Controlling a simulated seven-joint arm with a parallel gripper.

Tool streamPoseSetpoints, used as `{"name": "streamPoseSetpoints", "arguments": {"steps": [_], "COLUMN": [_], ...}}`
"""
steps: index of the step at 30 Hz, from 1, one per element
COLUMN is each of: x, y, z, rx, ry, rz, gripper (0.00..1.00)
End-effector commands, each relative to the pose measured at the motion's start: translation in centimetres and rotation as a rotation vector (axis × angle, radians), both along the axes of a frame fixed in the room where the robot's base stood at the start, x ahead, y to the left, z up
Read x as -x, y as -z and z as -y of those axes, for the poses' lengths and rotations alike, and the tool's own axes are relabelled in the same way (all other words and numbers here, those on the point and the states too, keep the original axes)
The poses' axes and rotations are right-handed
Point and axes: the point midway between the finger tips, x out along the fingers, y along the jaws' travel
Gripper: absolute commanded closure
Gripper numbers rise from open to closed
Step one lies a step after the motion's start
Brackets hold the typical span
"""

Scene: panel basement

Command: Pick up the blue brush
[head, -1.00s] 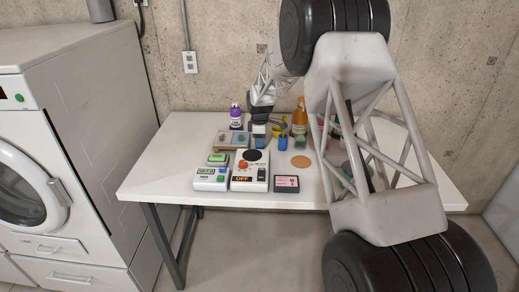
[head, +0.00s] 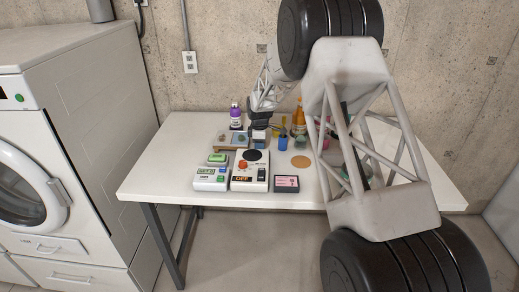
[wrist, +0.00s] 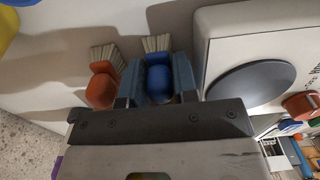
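The blue brush (wrist: 157,84) shows in the wrist view, its pale bristles pointing away at the top. My gripper (wrist: 157,72) has one blue-grey finger on each side of it. The fingers stand apart, with the brush between them; whether they touch it I cannot tell. An orange-red brush (wrist: 102,88) with pale bristles lies just left of the left finger. In the head view my gripper (head: 259,130) is low over the table, behind the white device, and largely hides the brush.
The white device (head: 250,172) with a black disc stands close to the right in the wrist view. On the white table (head: 155,175) are a purple bottle (head: 235,117), an orange bottle (head: 299,115) and a blue cup-like object (head: 283,141). The table's left part is clear.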

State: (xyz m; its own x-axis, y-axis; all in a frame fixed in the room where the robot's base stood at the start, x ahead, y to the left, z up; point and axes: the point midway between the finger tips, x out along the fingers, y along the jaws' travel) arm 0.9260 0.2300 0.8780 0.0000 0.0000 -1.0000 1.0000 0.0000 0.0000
Motion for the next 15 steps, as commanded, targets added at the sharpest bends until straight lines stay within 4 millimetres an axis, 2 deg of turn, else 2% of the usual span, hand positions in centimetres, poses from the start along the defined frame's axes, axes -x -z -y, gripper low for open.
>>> {"name": "streamPoseSetpoints", "arguments": {"steps": [10, 15], "x": [0.0, -0.1], "y": [-0.2, -1.1], "z": [0.0, 0.0], "rx": [0.0, -0.001], "ry": [0.0, 0.0], "rz": [0.001, 0.002], "gripper": [0.97, 0.97]}}
